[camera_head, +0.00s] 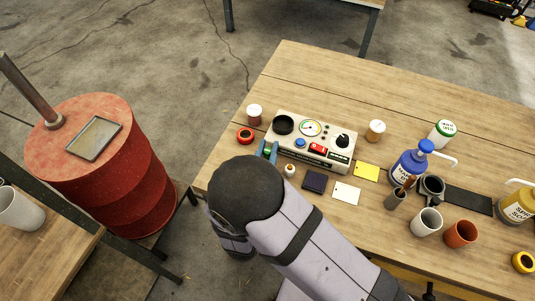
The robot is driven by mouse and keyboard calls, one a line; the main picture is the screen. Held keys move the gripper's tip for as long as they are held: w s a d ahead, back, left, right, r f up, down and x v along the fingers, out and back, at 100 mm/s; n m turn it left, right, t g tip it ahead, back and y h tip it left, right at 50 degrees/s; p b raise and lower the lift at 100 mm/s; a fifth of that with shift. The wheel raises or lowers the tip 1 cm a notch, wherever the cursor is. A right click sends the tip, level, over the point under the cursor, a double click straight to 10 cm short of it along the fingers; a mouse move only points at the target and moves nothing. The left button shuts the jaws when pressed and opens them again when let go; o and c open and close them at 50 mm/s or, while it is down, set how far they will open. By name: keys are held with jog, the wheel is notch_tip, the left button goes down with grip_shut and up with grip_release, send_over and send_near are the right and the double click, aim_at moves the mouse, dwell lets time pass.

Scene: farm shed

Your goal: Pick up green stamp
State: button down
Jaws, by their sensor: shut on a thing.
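My gripper (267,151) has blue fingers and is near the left edge of the wooden table (310,70), just left of the grey control box. It is shut on a small green thing, which looks like the green stamp (268,152). Only a little of the stamp shows between the fingers. Its lower part and any gap to the table cannot be made out. My dark wrist and pale arm cover the table's near left corner.
The control box (328,163) has a gauge and knobs. Close by are a red tape roll (246,135), a white-lidded jar (254,115), a small wooden-topped stamp (290,170), a dark pad (315,182) and yellow notes (366,172). Bottles and cups stand right. The table's far side is clear.

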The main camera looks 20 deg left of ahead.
jog(key=shift+r, duration=3.8)
